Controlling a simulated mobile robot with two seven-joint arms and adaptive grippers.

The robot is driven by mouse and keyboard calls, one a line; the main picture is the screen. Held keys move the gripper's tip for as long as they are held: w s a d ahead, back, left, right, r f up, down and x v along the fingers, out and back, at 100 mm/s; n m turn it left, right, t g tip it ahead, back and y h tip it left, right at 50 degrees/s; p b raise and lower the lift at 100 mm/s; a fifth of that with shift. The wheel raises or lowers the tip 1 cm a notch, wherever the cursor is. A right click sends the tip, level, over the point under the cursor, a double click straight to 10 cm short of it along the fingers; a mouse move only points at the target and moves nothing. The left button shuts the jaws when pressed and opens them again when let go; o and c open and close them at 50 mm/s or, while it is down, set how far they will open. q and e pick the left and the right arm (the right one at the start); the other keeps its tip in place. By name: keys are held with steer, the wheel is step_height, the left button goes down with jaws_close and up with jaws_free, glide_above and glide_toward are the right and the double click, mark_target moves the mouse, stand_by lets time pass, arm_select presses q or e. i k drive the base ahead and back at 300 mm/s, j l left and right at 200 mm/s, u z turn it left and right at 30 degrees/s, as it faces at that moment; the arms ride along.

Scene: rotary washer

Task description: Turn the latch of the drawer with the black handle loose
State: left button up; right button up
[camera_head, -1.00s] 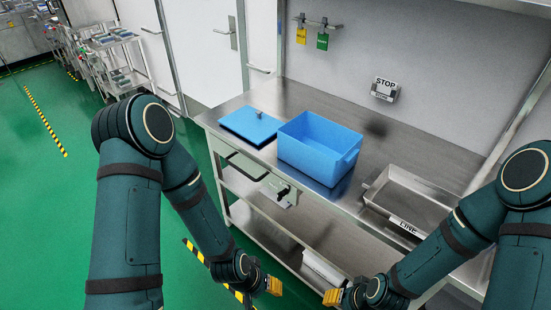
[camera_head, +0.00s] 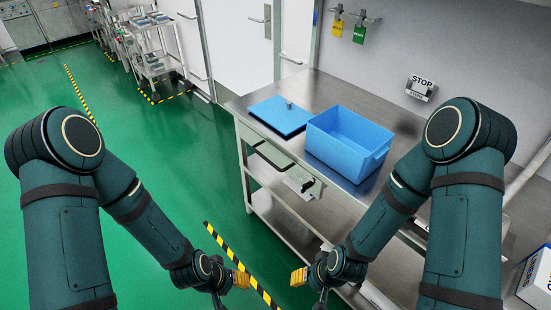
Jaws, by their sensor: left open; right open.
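The drawer (camera_head: 283,161) is under the left part of the steel table's front edge, with a dark handle along its front. A small pale latch plate with a black knob (camera_head: 309,185) sits at the drawer's right end. The latch's exact angle is too small to tell. My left gripper (camera_head: 241,279), with yellow fingertips, is open and empty, below and left of the drawer. My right gripper (camera_head: 298,277) is open and empty, below the latch. Both grippers are apart from the drawer and latch.
The steel table (camera_head: 325,90) carries a blue bin (camera_head: 347,145) and a flat blue lid (camera_head: 282,115). My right arm covers the table's right part. A white box (camera_head: 538,275) is at the lower right. Green floor (camera_head: 170,170) is free to the left, with a striped strip (camera_head: 235,260).

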mark_target(304, 187)
steer(key=l+z, duration=0.95)
steer(key=i+j, duration=0.05)
steer(key=j, duration=0.05)
